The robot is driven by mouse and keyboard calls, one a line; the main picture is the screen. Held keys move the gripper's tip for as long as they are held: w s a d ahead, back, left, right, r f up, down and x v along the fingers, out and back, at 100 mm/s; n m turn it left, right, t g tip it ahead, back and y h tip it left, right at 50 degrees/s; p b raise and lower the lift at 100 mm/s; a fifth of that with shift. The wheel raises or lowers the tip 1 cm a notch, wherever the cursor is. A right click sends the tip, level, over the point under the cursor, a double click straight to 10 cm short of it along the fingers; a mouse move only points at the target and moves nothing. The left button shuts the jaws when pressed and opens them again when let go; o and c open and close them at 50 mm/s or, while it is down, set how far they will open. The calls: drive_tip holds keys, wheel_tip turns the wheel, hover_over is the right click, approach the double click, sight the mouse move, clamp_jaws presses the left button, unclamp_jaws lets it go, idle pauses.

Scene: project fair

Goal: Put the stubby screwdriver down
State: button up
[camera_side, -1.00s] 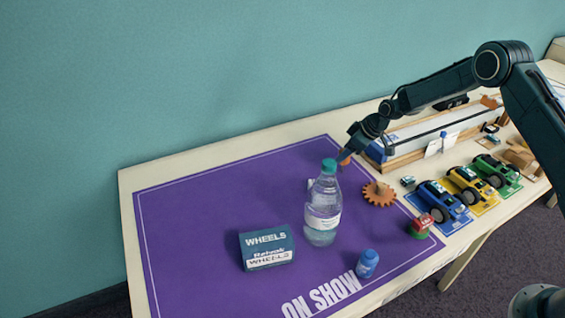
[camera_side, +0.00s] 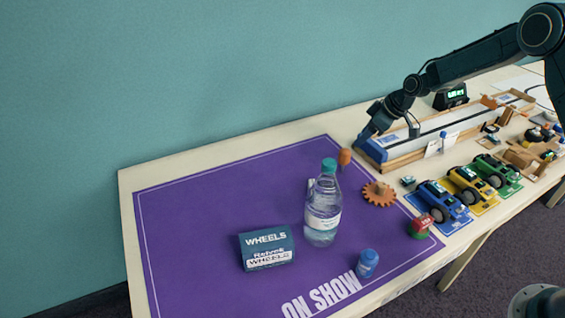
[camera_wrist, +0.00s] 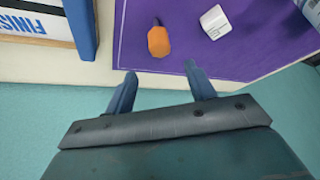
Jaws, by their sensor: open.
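The stubby screwdriver (camera_side: 344,158) has an orange handle and rests near the back right edge of the purple mat (camera_side: 215,205). In the wrist view the screwdriver (camera_wrist: 159,42) lies on the mat ahead of my fingers, its short dark shank pointing away from them. My gripper (camera_side: 362,140) is open and empty, to the right of the screwdriver and apart from it. In the wrist view my gripper (camera_wrist: 160,80) has its two fingers spread, with nothing between them.
A white block (camera_wrist: 214,22) lies beside the screwdriver. A track (camera_side: 430,133) and model cars (camera_side: 443,200) fill the right side. The mat's left is clear.

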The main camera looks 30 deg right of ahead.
idle(0.4)
drive_tip(key=s+a+r+m+h, duration=0.1)
drive_tip(key=s+a+r, duration=0.1)
drive_tip(key=s+r, duration=0.8)
drive_tip(key=s+a+r+m+h, duration=0.1)
drive_tip(key=s+a+r+m, duration=0.15)
drive_tip(key=s+r, duration=0.7)
drive_tip(key=s+r+m, duration=0.1)
drive_tip(key=s, duration=1)
drive_tip(key=s+a+r+m+h, duration=0.1)
drive_tip(key=s+r+m, duration=0.1)
drive_tip(key=s, duration=0.9)
drive_tip(key=shift+s+r+t, duration=0.2)
drive_tip(key=shift+r+t, duration=0.1)
drive_tip(key=shift+a, duration=0.1)
